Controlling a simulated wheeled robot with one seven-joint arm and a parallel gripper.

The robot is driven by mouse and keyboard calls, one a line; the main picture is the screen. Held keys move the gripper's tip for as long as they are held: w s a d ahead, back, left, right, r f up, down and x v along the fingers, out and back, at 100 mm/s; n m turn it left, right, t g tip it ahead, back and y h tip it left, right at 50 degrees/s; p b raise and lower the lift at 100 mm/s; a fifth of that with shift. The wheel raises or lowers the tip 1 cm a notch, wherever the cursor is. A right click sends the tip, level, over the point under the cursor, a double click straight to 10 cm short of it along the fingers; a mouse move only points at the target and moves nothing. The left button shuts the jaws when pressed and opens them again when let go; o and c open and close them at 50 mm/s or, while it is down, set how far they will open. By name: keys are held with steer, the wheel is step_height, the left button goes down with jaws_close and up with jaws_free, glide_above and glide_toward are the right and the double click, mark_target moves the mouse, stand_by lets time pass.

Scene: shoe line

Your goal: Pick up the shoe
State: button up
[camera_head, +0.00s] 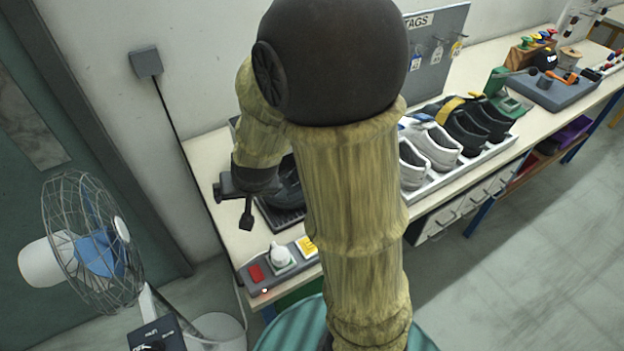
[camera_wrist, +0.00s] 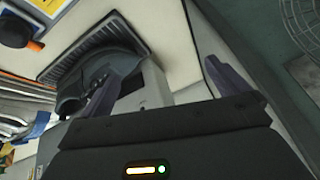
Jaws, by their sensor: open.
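A dark shoe (camera_head: 289,191) sits on a black ribbed tray (camera_head: 277,217) on the bench, mostly hidden behind my arm in the head view. In the wrist view the dark shoe (camera_wrist: 112,65) lies on the ribbed tray (camera_wrist: 92,38), partly covered by one finger. My gripper (camera_head: 235,205) is open, just left of that tray and above the bench. In the wrist view my gripper (camera_wrist: 160,70) has its fingers wide apart, with a pale grey block-like shape and bench surface showing between them. White shoes (camera_head: 432,145) and black shoes (camera_head: 474,125) stand in a long pale tray further right.
A grey panel (camera_head: 252,281) with a red patch, a white item and a yellow label lies at the bench's front left edge. A caged fan (camera_head: 85,240) stands at left. The TAGS board (camera_head: 432,50) rises behind the bench. Tools lie on a grey mat (camera_head: 555,92) at far right.

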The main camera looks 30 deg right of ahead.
steer(key=w+f+m+t+h+p, duration=0.25)
steer(key=w+m+h, duration=0.4)
steer(key=w, duration=0.45)
steer(key=s+d+f+m+g+h+p, duration=0.1)
steer(key=s+d+f+m+g+h, duration=0.1)
steer(key=s+m+g+h, duration=0.3)
steer(key=s+d+m+h, duration=0.1)
steer(key=h, duration=0.1)
steer(key=shift+h+p, duration=0.35)
steer(key=shift+d, duration=0.15)
steer(key=p+x, duration=0.3)
steer(key=x, duration=0.9)
steer(key=shift+p, duration=0.3)
